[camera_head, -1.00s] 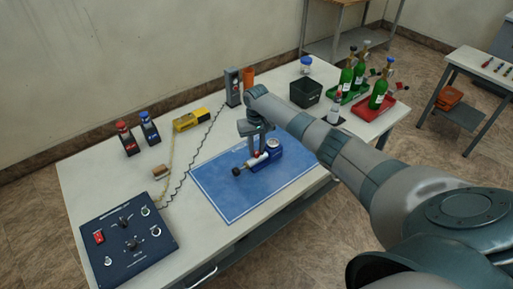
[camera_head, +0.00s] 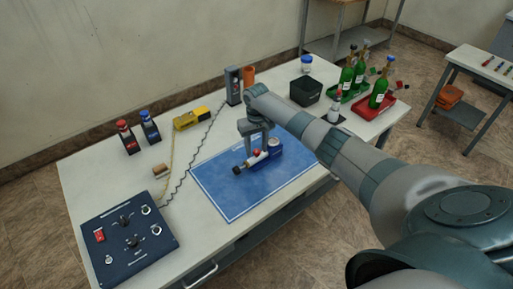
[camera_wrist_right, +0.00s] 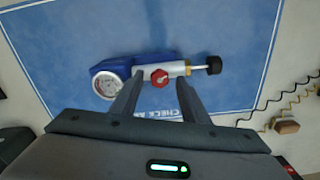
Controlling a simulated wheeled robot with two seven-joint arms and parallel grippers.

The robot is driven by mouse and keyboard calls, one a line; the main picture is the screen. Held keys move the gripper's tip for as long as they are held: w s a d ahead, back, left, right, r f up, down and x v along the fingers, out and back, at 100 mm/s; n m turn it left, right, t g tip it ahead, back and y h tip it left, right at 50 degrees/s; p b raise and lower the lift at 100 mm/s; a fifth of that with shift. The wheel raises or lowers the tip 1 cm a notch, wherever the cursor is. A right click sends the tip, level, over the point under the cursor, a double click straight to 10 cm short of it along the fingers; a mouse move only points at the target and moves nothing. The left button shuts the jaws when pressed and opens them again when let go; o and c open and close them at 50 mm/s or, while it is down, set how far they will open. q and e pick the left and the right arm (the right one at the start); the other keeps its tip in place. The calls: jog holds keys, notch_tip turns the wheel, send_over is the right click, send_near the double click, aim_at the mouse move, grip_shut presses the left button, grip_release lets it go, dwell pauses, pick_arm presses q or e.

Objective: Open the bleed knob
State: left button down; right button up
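The bleed knob (camera_wrist_right: 160,78) is a small red knob on the silver barrel of a regulator with a blue body (camera_wrist_right: 133,64). A round white gauge (camera_wrist_right: 108,86) is at its left and a black end knob (camera_wrist_right: 213,65) at its right. The red knob also shows in the head view (camera_head: 257,153). My right gripper (camera_wrist_right: 160,84) is open, its fingers pointing at the regulator, one on each side of the red knob in the wrist view. I cannot tell whether they touch it. In the head view the gripper (camera_head: 262,143) partly hides the regulator. My left gripper is not in view.
The regulator lies on a blue mat (camera_head: 225,190) on the white table. A dark control panel (camera_head: 128,245) stands at the front left. A black bin (camera_head: 306,91) and green bottles (camera_head: 378,93) in trays stand at the back right. A coiled cable crosses left of the mat.

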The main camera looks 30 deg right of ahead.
aim_at(256, 150)
notch_tip(256, 150, up, 17)
jog(key=b, duration=0.5)
jog(key=shift+r, duration=0.2)
dwell(0.7)
